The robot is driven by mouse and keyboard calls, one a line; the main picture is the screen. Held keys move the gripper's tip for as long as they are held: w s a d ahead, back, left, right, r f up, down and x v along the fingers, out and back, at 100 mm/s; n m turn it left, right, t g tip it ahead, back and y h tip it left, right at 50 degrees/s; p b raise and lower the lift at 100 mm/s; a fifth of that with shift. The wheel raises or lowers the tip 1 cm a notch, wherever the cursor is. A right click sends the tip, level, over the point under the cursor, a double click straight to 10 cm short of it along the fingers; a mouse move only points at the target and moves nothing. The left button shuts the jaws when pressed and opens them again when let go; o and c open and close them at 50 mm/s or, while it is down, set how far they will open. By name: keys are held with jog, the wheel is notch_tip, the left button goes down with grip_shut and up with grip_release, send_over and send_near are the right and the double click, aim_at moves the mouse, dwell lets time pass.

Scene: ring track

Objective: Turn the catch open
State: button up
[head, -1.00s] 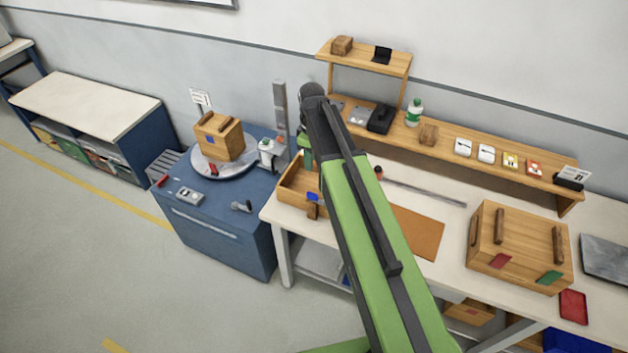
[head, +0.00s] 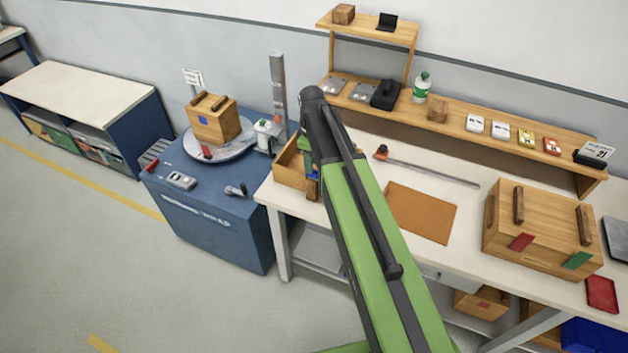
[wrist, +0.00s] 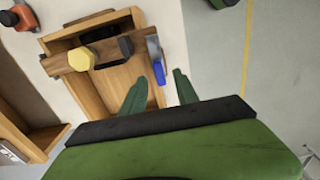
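In the wrist view a wooden tray (wrist: 120,95) has a wooden bar (wrist: 72,62) across one end, with a yellow hexagonal knob (wrist: 82,59) and a black knob (wrist: 125,46) on it. A grey-and-blue piece (wrist: 158,90) stands at the bar's right end. I cannot tell for certain which part is the catch. In the head view the tray (head: 287,164) lies at the bench's left end, partly hidden by my arm.
A blue cabinet (head: 215,226) left of the bench carries a turntable (head: 238,150) with a wooden box (head: 213,122). On the bench are a long-handled tool (head: 430,172), a brown mat (head: 420,212) and a large wooden box (head: 545,222). A shelf (head: 460,112) runs behind.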

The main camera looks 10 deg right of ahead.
aim_at(318, 176)
notch_tip(318, 176, down, 4)
jog(key=shift+r+b, duration=0.15)
jog(key=shift+b, duration=0.9)
jog(key=shift+r, duration=0.1)
jog(key=shift+c, duration=0.3)
grip_shut()
